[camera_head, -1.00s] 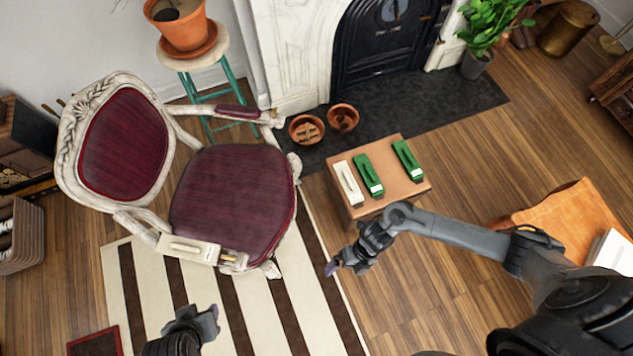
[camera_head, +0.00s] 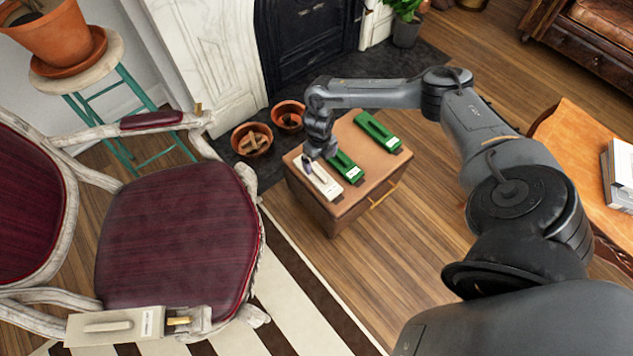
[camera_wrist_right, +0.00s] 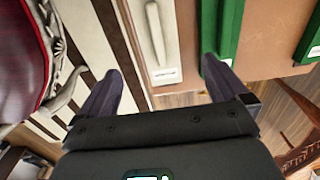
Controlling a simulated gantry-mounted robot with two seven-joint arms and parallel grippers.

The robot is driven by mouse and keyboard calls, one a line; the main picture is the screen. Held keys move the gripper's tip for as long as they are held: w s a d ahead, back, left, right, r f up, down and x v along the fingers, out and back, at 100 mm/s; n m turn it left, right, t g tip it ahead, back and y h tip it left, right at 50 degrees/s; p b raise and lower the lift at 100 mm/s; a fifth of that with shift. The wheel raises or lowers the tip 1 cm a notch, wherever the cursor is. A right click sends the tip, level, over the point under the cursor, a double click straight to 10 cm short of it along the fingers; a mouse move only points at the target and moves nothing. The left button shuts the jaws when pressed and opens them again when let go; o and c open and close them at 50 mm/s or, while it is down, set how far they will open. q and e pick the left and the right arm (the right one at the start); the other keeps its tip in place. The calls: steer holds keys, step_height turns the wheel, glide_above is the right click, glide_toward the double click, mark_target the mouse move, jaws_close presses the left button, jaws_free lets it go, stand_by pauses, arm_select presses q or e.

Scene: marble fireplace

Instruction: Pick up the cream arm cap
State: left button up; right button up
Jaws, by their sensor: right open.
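A cream arm cap (camera_head: 325,182) with a raised handle and a white label lies on the tan-topped small cabinet (camera_head: 362,178), at its left end. In the right wrist view the cream cap (camera_wrist_right: 153,42) lies ahead, between the lines of the two fingers. My right gripper (camera_head: 309,163) is over the cap's far end in the head view; its fingers are open and empty in the wrist view (camera_wrist_right: 165,88). The gap between fingers and cap is hard to judge. My left gripper is out of view.
Two green caps (camera_head: 346,167) (camera_head: 378,131) lie beside the cream one. Another cream piece (camera_head: 115,326) sits on the near arm of the burgundy chair (camera_head: 165,235). Terracotta pots (camera_head: 251,140) stand behind the cabinet. An orange table (camera_head: 575,165) is at right.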

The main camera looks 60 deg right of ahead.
mark_target(318, 171)
steer(key=shift+w+f, duration=0.25)
steer(key=shift+w, duration=0.1)
steer(key=shift+w+f+b, duration=0.15)
steer(key=shift+f+b, duration=0.15)
steer(key=shift+b, duration=0.05)
step_height(318, 171, down, 4)
steer(key=shift+a+f+b, duration=0.1)
steer(key=shift+f+b, duration=0.15)
steer(key=shift+b, duration=0.8)
steer(key=f+b, duration=0.3)
steer(key=f, duration=0.1)
steer(key=shift+d, duration=0.25)
steer(key=shift+f+b, duration=0.35)
steer(key=shift+f, duration=0.25)
steer(key=shift+c, duration=0.5)
steer(key=c, duration=1)
steer(key=shift+c, duration=0.2)
